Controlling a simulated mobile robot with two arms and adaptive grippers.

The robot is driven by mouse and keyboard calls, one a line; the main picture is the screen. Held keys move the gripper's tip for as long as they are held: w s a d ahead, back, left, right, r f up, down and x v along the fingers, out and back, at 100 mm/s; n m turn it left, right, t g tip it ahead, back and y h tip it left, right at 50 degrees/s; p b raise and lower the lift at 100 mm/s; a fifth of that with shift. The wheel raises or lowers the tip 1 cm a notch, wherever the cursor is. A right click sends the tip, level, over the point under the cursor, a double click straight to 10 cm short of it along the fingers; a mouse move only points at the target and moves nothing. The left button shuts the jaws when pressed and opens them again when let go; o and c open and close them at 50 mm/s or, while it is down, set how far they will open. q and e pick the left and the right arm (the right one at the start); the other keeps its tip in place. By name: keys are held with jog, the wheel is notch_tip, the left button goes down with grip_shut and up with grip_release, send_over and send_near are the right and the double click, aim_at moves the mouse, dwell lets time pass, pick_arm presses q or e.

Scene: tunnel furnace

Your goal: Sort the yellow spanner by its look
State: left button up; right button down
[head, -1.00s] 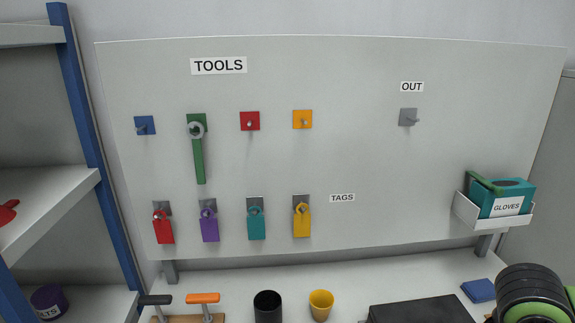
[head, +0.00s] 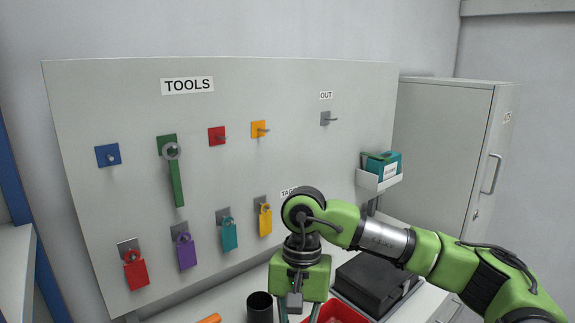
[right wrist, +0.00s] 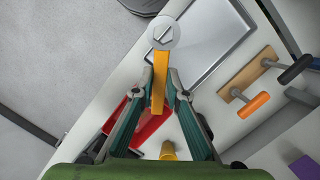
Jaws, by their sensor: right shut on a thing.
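The yellow spanner (right wrist: 160,75) shows in the right wrist view between the fingers of my right gripper (right wrist: 161,100), its round grey head beyond the fingertips. In the head view my right gripper (head: 300,307) is low over the bench, and the spanner is hidden there. On the TOOLS board (head: 330,170) the yellow hook plate (head: 258,129), red hook plate (head: 216,136) and blue hook plate (head: 107,155) are empty. A green spanner (head: 176,182) hangs on the green plate. The grey hook (head: 325,118) under OUT is empty. My left gripper is not in view.
Red, purple, teal and yellow tags (head: 265,220) hang along the board's lower row. A glove box (head: 381,165) sits in a white holder at right. A red tray (head: 343,314), black case (head: 372,282) and black cup (head: 260,307) stand on the bench. A grey cabinet (head: 440,150) is behind.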

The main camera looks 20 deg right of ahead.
jog(key=w+d+r+m+t+y+b, duration=0.1)
jog(key=w+r+m+t+y, duration=0.3)
jog(key=w+m, duration=0.4)
jog(key=w+r+m+t+y+b, duration=0.1)
jog(key=w+r+m+y+b, duration=0.1)
jog(key=w+r+m+y, duration=0.35)
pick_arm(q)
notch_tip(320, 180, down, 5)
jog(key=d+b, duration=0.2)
pick_arm(e)
jog(key=w+d+r+m+t+h, duration=0.35)
jog(key=w+r+m+t, duration=0.25)
jog(key=r, duration=0.2)
jog(key=w+d+r+m+t+h, duration=0.2)
jog(key=w+d+r+m+t, duration=0.35)
jog(key=r, duration=0.25)
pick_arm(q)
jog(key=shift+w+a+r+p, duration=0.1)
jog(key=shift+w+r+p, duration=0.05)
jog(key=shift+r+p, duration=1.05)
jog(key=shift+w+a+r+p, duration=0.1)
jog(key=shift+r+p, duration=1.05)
pick_arm(e)
jog(key=r+x, duration=0.1)
jog(key=x, duration=0.8)
jog(key=shift+w+a, duration=0.15)
jog(key=shift+a, duration=0.05)
jog(key=shift+f, duration=0.15)
jog(key=c, duration=1.9)
grip_release()
